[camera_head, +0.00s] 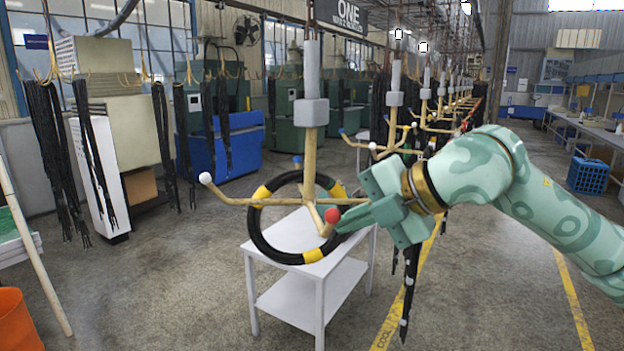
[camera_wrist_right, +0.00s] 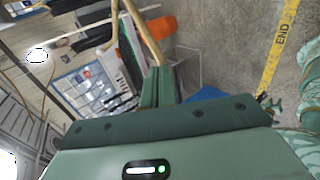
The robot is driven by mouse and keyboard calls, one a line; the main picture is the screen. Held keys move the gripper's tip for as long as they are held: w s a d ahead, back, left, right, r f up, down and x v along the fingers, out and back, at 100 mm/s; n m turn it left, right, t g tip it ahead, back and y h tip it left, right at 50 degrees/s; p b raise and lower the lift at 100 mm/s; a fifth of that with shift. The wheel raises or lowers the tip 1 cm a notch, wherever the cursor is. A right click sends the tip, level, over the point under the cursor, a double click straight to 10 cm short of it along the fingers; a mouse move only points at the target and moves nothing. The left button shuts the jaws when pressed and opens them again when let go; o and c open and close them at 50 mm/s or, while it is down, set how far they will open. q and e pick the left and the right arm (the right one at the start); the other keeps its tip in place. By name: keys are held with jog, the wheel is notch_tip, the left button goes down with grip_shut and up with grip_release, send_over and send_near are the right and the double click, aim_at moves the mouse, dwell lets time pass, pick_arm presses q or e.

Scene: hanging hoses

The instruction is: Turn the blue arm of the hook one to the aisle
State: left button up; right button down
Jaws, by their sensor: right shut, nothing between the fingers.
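Hook one hangs in the middle of the head view, with a grey block and a wooden post (camera_head: 309,150) with arms at its foot. The blue tip (camera_head: 297,159) is at the back, behind the post. A white tip (camera_head: 205,178) points left and a red tip (camera_head: 332,215) points toward me. My right gripper (camera_head: 342,222) is shut and empty, its fingertips close beside the red tip; I cannot tell if they touch. In the wrist view its fingers (camera_wrist_right: 159,85) are together near a wooden bar (camera_wrist_right: 143,30). My left gripper is out of view.
A black ring with yellow bands (camera_head: 255,235) is around the hook's foot; its support is unclear. A white table (camera_head: 290,230) stands behind. More hooks with black hoses recede to the right. A yellow floor line (camera_head: 412,285) marks the aisle. An orange bin (camera_head: 12,320) is at lower left.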

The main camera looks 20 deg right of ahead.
jog(key=shift+w+a, duration=0.15)
jog(key=shift+a, duration=1.05)
jog(key=shift+w+a, duration=0.1)
jog(key=shift+a, duration=1.05)
notch_tip(320, 180, up, 9)
jog(key=p, duration=0.4)
send_over(327, 220)
jog(key=w, duration=0.3)
jog(key=shift+d, duration=0.4)
jog(key=shift+s+d+f+b, duration=0.1)
jog(key=shift+s+d+b, duration=0.3)
jog(key=shift+b, duration=0.05)
jog(key=s+d+b, duration=0.4)
jog(key=s+d, duration=0.3)
jog(key=s, duration=0.1)
jog(key=shift+s, duration=0.2)
